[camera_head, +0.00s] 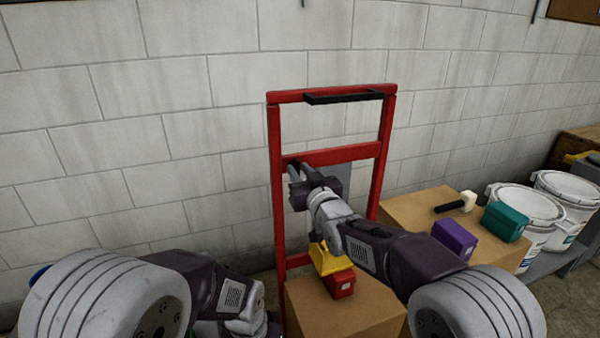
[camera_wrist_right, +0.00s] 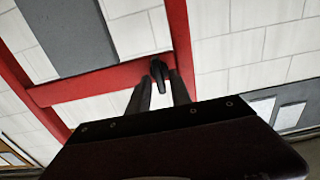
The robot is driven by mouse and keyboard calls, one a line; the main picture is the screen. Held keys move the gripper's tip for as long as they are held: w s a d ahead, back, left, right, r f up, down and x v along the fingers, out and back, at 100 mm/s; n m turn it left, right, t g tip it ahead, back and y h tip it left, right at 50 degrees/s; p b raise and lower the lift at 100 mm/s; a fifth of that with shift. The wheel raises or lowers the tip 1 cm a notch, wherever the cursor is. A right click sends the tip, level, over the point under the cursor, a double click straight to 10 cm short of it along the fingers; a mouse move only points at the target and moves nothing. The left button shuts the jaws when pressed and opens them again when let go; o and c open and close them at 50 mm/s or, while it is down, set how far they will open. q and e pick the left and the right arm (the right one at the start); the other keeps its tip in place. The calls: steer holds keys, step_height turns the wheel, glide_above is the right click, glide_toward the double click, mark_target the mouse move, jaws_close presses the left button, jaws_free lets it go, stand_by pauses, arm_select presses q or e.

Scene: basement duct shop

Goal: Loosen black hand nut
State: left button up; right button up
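The black hand nut (camera_wrist_right: 160,72) sits on the red frame where the crossbar meets an upright, in the right wrist view. My right gripper (camera_wrist_right: 161,80) has its two dark fingers apart, with the nut between their tips. A light gap shows beside the nut, so I see no firm grip on it. In the head view my right gripper (camera_head: 299,172) is at the left upright of the red frame (camera_head: 275,220), and it hides the nut there. My left gripper (camera_head: 268,328) is low at the bottom edge, mostly cut off; its fingers cannot be made out.
A red box (camera_head: 341,284) and a yellow object (camera_head: 322,259) sit on a cardboard box (camera_head: 370,318) below the right arm. Purple (camera_head: 454,238) and teal (camera_head: 505,221) boxes and a mallet (camera_head: 457,203) lie on another carton. White buckets (camera_head: 526,213) stand right. A block wall is behind.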

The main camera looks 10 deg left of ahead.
jaws_close()
steer(key=shift+n, duration=0.3)
steer(key=n+b, duration=0.1)
steer(key=n, duration=0.1)
steer(key=shift+a+f+n, duration=0.1)
steer(key=shift+n, duration=0.3)
steer(key=shift+s+a+f+n+b, duration=0.15)
steer(key=shift+n+b, duration=0.45)
steer(key=shift+n, duration=3)
steer(key=shift+s+f+n+b, duration=0.1)
steer(key=shift+n+b, duration=0.5)
steer(key=shift+n, duration=3)
steer(key=shift+o, duration=1.8)
jaws_free()
